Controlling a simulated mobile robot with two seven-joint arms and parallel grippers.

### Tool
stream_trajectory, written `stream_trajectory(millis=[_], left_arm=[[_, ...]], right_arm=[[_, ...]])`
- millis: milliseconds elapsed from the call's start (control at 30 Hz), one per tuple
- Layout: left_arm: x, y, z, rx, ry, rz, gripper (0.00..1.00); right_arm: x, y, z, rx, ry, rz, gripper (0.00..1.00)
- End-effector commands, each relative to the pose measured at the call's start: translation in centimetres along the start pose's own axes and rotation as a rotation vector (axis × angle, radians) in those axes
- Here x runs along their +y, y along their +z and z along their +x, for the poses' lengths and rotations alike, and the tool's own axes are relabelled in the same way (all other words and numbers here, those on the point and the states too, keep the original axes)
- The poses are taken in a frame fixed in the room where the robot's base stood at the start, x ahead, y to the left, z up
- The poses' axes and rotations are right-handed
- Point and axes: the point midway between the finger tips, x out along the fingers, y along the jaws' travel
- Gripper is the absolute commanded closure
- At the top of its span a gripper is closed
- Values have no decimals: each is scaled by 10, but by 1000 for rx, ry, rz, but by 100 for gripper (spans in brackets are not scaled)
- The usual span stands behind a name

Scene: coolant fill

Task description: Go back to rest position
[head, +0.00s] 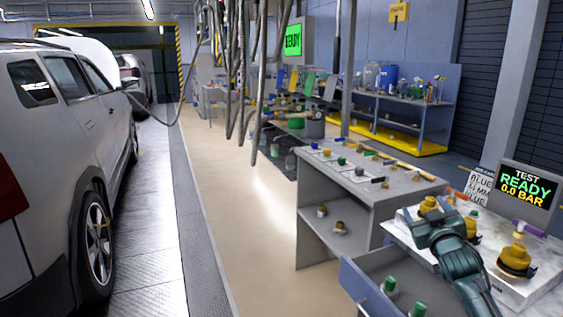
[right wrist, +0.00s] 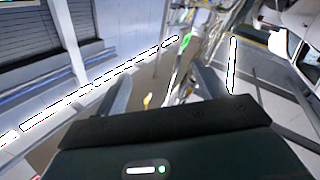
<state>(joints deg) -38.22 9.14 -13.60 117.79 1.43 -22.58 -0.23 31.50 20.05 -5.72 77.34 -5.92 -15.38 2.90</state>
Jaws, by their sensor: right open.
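My right arm reaches in from the lower right of the head view, with its dark green gripper (head: 428,222) over the test bench (head: 535,285). In the right wrist view the two fingers of the right gripper (right wrist: 165,88) stand wide apart with nothing between them. A yellow cap-like fitting (head: 428,203) shows just behind the gripper in the head view; I cannot tell whether they touch. Another yellow fitting (head: 515,259) stands on the bench to the right of the arm. My left gripper is not in view.
The test display (head: 525,189) reads "TEST READY 0.0 BAR". An open drawer (head: 365,285) with green-topped parts sticks out below the bench. A grey workbench (head: 330,165) stands beyond. Hoses (head: 235,90) hang mid-view. A white car (head: 60,150) stands left; the aisle (head: 225,210) is clear.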

Motion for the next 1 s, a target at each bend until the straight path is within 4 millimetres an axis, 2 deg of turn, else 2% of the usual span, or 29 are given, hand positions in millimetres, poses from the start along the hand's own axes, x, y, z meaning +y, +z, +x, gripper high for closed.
stream_trajectory(millis=[67,100,267,367,467,567,700,800,900,1000], left_arm=[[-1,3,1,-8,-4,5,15],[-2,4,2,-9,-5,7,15],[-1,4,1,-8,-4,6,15],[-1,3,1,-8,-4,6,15],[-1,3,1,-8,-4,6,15],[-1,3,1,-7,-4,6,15],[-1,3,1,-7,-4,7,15],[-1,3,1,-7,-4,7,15],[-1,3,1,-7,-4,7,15],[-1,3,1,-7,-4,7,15]], right_arm=[[-6,21,-1,-110,-30,51,29],[-16,34,-7,-150,-54,63,29],[-66,75,-50,-191,-129,62,29],[-97,100,-83,-227,-181,69,29],[-133,127,-126,-271,-242,85,29],[-170,152,-184,-325,-311,113,29],[-214,176,-276,-412,-403,172,29],[-235,181,-337,-471,-452,219,29],[-248,180,-384,-520,-485,261,29],[-254,176,-415,-553,-504,292,29]])
